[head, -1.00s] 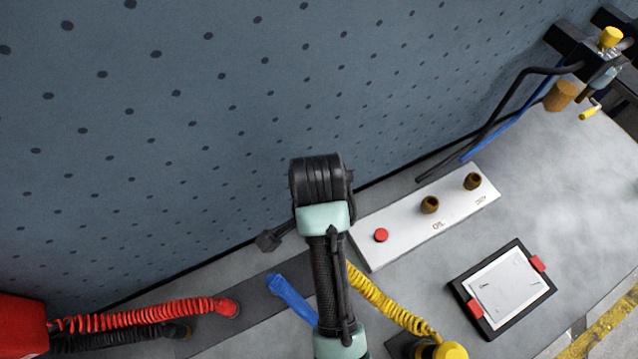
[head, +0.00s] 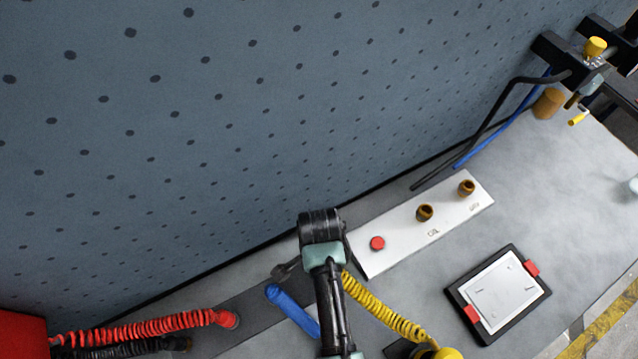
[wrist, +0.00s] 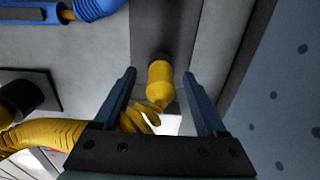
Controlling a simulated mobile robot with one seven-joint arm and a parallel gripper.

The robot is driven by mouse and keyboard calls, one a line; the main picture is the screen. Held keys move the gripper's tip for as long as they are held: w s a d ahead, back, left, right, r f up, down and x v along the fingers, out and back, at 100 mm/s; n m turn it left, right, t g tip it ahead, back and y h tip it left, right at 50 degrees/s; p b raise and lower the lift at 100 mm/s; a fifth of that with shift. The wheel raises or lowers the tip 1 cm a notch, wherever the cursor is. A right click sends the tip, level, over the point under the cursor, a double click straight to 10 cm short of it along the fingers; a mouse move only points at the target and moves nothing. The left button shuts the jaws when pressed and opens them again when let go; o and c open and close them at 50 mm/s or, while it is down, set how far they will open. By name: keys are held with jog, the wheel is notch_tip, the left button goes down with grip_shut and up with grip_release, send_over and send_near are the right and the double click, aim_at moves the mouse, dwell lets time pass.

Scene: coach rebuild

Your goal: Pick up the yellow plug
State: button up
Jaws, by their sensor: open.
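In the wrist view the yellow plug (wrist: 159,80) stands out from a dark grey strip (wrist: 163,30). My gripper (wrist: 162,90) is open, with one finger on either side of the plug and a visible gap to each. A yellow coiled cable (wrist: 40,135) runs from the left to just below the plug, behind the gripper's palm. In the head view the yellow coiled cable (head: 380,308) shows to the right of my arm. The plug itself is hidden there behind my arm, and my gripper's fingers cannot be made out.
A blue cable or handle (head: 290,308) lies left of my arm, and a red coiled cable (head: 150,328) further left. A white panel (head: 400,240) with a red button and two brown knobs lies to the right. A pegboard wall (head: 200,130) rises behind.

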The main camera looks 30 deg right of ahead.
jog(key=shift+c, duration=0.3)
grip_shut()
notch_tip(320, 180, up, 10)
jog(key=shift+w+f+b, duration=0.1)
jog(key=shift+b, duration=0.5)
notch_tip(320, 180, up, 5)
jog(key=p, duration=0.5)
jog(key=shift+p, duration=0.3)
